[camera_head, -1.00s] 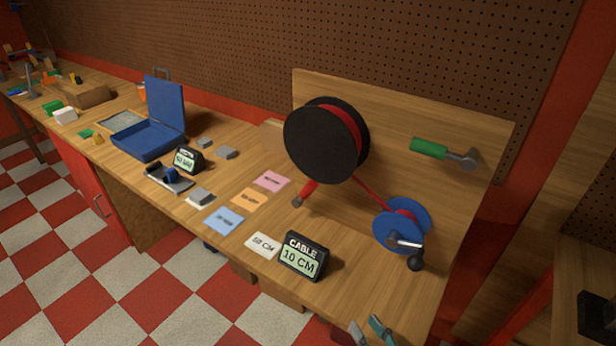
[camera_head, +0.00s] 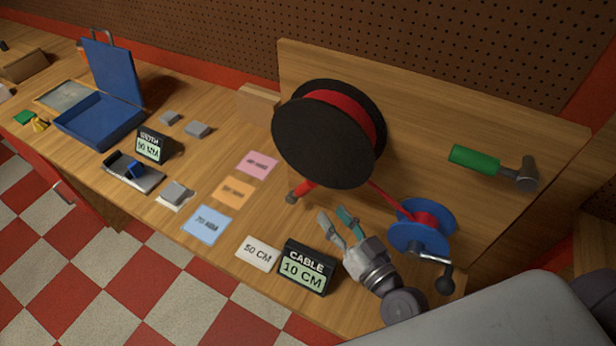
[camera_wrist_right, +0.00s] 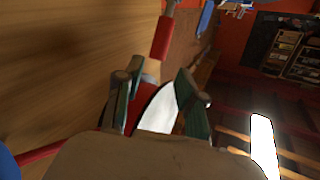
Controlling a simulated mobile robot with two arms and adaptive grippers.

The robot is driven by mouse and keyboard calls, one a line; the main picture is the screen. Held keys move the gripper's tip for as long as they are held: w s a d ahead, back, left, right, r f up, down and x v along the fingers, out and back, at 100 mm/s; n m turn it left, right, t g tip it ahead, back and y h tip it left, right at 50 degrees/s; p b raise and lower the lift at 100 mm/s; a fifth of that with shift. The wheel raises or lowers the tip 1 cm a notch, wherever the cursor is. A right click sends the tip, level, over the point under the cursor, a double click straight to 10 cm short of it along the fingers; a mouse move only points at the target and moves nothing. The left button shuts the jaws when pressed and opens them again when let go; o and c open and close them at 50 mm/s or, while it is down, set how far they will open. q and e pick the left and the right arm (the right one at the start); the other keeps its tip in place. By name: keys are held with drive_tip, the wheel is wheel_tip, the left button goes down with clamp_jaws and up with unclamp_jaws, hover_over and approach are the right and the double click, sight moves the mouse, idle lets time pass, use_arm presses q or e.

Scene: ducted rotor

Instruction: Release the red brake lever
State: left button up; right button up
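The red brake lever (camera_head: 303,188) sticks out low at the front left of the large black spool (camera_head: 325,140); its far end is hidden behind the spool. In the right wrist view a red grip (camera_wrist_right: 162,38), which looks like the lever, lies beyond the fingertips. My right gripper (camera_head: 334,217) is above the bench, to the right of and nearer than the lever, pointing toward it. In the wrist view the gripper (camera_wrist_right: 155,88) has its fingers apart, and they do not touch the lever. My left gripper is not in view.
A blue reel (camera_head: 418,232) with a black-knobbed crank stands close right of my right gripper. The cable display (camera_head: 307,268) stands just left of its wrist. Coloured cards, including a blue one (camera_head: 207,223), lie left.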

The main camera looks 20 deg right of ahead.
sight(309, 186)
drive_tip(key=p+x, duration=0.2)
drive_tip(key=x, duration=0.7)
drive_tip(key=shift+w, duration=0.4)
drive_tip(key=shift+w+a, duration=0.1)
drive_tip(key=shift+w, duration=0.1)
drive_tip(key=shift+w+f, duration=0.1)
drive_tip(key=shift+w, duration=0.1)
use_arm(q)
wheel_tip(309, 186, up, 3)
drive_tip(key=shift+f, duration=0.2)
use_arm(e)
clamp_jaws()
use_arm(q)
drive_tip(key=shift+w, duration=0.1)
use_arm(e)
drive_tip(key=shift+s, duration=0.1)
